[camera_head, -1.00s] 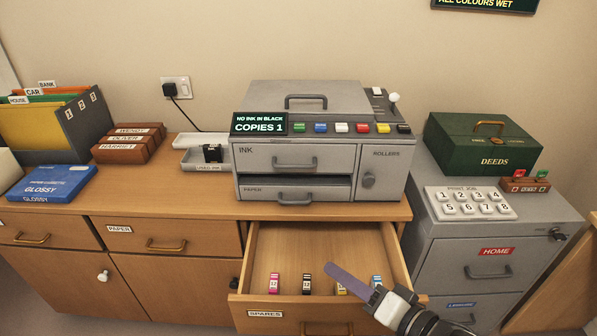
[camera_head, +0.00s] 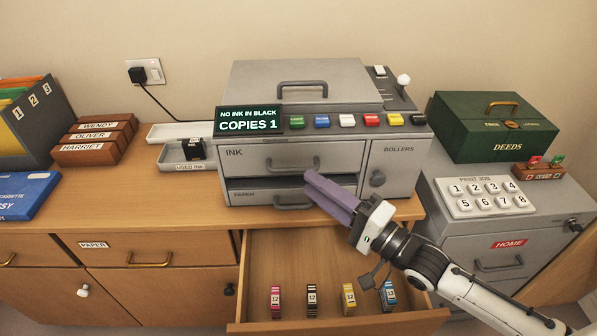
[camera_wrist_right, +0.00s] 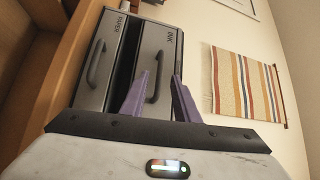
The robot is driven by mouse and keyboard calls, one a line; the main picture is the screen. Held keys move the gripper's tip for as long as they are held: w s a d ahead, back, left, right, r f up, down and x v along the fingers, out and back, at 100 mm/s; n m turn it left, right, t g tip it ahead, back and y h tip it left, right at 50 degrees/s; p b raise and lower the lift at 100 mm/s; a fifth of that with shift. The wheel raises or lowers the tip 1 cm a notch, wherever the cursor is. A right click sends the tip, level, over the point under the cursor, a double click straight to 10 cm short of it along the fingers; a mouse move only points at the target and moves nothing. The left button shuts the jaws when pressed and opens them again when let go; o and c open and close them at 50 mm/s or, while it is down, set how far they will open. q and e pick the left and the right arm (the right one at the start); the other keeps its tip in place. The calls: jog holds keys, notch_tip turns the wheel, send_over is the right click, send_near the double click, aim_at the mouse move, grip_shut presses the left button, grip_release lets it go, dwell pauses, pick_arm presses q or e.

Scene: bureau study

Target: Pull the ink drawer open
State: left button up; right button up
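The grey printer's ink drawer (camera_head: 250,158), labelled INK, is closed flush in the front, above the paper drawer (camera_head: 258,195). Its bar handle (camera_head: 292,165) is free of any grip. In the right wrist view, the ink drawer (camera_wrist_right: 177,48) and its handle (camera_wrist_right: 155,78) show ahead, turned sideways. My right gripper (camera_head: 312,182) has its purple fingers in front of the printer, just below and right of the handle. In the wrist view the right gripper (camera_wrist_right: 160,80) is open, fingers apart with nothing between them. My left gripper is not in view.
The spares drawer (camera_head: 275,245) below stands open, with several small ink cartridges (camera_head: 312,297) in it; my right arm passes over its right side. A used-ink tray (camera_head: 172,165) stands left of the printer, a grey cabinet (camera_head: 470,240) right.

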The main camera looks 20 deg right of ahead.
aim_at(292, 150)
jog(key=x, duration=0.5)
grip_shut()
